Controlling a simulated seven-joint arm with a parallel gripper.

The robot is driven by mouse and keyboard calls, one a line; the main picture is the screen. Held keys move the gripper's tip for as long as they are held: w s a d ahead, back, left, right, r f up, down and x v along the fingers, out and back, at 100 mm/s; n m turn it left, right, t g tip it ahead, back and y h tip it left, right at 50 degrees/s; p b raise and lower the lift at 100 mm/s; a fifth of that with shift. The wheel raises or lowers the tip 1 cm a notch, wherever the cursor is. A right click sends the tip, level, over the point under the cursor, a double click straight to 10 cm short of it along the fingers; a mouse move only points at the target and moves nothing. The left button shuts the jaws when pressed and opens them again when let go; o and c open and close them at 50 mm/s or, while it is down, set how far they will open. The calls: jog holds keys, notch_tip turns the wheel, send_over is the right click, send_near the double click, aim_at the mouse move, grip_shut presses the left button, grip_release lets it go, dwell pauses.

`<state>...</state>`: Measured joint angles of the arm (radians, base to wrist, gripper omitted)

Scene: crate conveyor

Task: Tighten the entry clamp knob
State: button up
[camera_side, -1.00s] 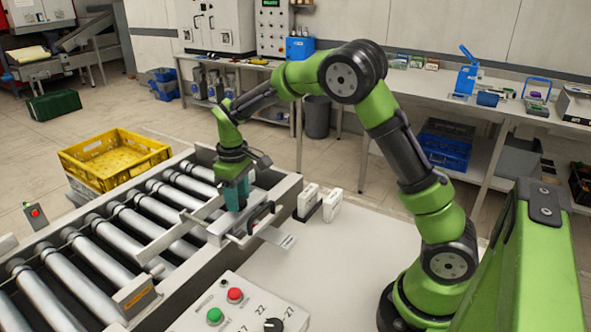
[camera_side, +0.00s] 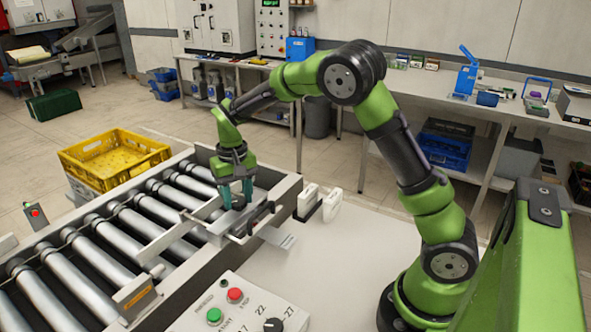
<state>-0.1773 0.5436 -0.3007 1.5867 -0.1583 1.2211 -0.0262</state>
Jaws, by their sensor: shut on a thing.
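My gripper (camera_side: 237,199) points straight down over the entry clamp at the conveyor's near-right side. Its two teal fingers are shut on the clamp knob (camera_side: 239,204), a small dark piece mostly hidden between them. The clamp sits on a light metal plate (camera_side: 221,226) by the conveyor's side rail, with a dark handle-like part just right of the fingers.
The roller conveyor (camera_side: 118,218) runs beneath, with a slanted guide bar (camera_side: 168,243) close by. A yellow crate (camera_side: 112,160) stands beyond it. A control box (camera_side: 246,308) with red and green buttons is in front. White blocks (camera_side: 320,204) stand to the right.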

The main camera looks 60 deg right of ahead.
aim_at(238, 201)
jog(key=m, duration=0.5)
jog(key=shift+m, duration=2.5)
jog(key=o, duration=1.1)
jog(key=shift+c, duration=0.2)
notch_tip(238, 201, up, 17)
